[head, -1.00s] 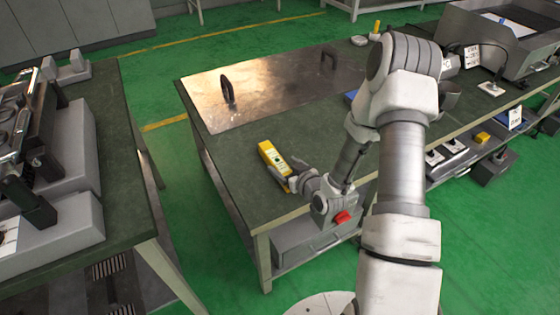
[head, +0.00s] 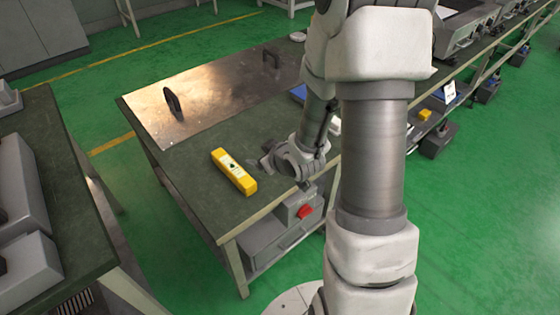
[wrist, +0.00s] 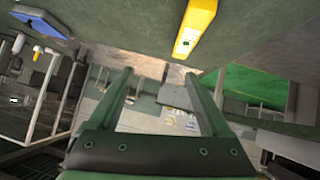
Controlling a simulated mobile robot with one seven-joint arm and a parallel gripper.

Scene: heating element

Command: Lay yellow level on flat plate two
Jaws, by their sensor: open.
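The yellow level (head: 233,171) lies on the dark green table top near its front left edge. It also shows at the top of the wrist view (wrist: 197,25). My gripper (head: 266,163) is just right of the level, low over the table, with a small gap between them. In the wrist view my gripper (wrist: 160,78) has its two fingers apart with nothing between them. A flat shiny metal plate (head: 200,85) with two dark upright handles lies at the back of the same table. My arm hides its right end. I cannot read any number on it.
A blue flat object (head: 299,93) lies beyond my wrist, partly hidden. It also shows in the wrist view (wrist: 42,20). A grey box (head: 270,235) sits on the shelf below. Another bench (head: 75,200) stands at left across a green floor gap. Table between level and plate is clear.

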